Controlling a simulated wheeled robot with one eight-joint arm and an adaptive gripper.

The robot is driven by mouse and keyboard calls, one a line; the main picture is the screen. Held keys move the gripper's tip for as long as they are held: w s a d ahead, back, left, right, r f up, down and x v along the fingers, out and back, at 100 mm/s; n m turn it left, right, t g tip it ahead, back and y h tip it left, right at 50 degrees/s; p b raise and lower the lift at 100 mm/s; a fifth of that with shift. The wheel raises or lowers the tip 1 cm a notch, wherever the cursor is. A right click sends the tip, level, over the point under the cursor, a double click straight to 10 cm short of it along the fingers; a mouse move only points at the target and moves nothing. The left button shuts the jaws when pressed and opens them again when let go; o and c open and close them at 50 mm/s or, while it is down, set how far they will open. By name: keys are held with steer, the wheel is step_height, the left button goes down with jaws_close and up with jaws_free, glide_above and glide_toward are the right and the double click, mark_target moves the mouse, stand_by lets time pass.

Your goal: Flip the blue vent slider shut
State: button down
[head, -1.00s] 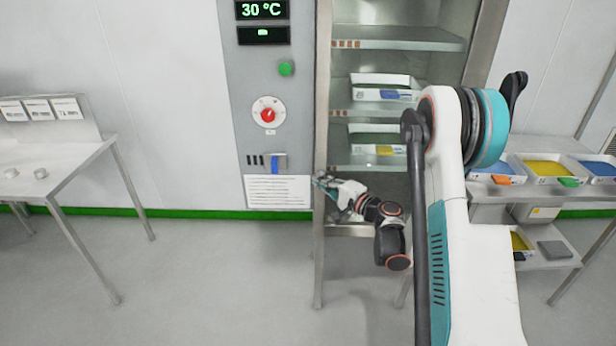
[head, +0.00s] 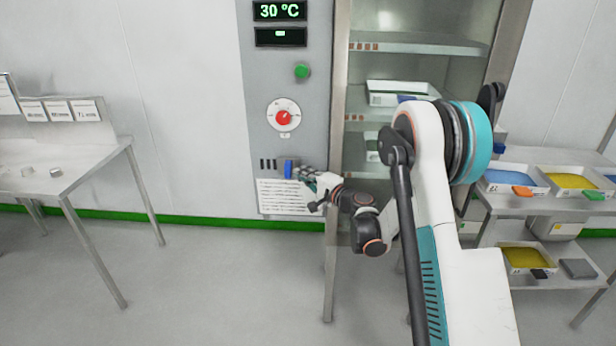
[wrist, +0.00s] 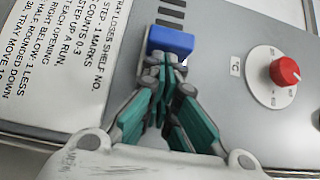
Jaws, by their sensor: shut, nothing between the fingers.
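The blue vent slider (head: 289,168) sits low on the grey control panel, just right of several dark vent slots (head: 268,164). In the wrist view the blue slider (wrist: 171,41) is directly ahead of the fingertips, with the uncovered slots (wrist: 172,12) beyond it. My gripper (head: 304,174) is shut and empty, at the right side of the slider in the head view. In the wrist view its fingertips (wrist: 165,66) are at the slider's near edge and seem to touch it, though contact is hard to confirm. The fingers hide part of the slider's track.
A red knob (head: 284,118) and green button (head: 302,72) are above the slider. A printed label (head: 284,197) is below it. An open cabinet with shelves (head: 418,42) stands right of the panel. A table (head: 70,170) is at left; the floor between is clear.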

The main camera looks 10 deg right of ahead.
mark_target(280, 173)
steer(key=a, duration=0.2)
steer(key=w+a, duration=0.1)
steer(key=a, duration=0.1)
steer(key=w+a, duration=0.1)
steer(key=a, duration=0.2)
steer(key=shift+w+a, duration=0.1)
steer(key=shift+w, duration=0.05)
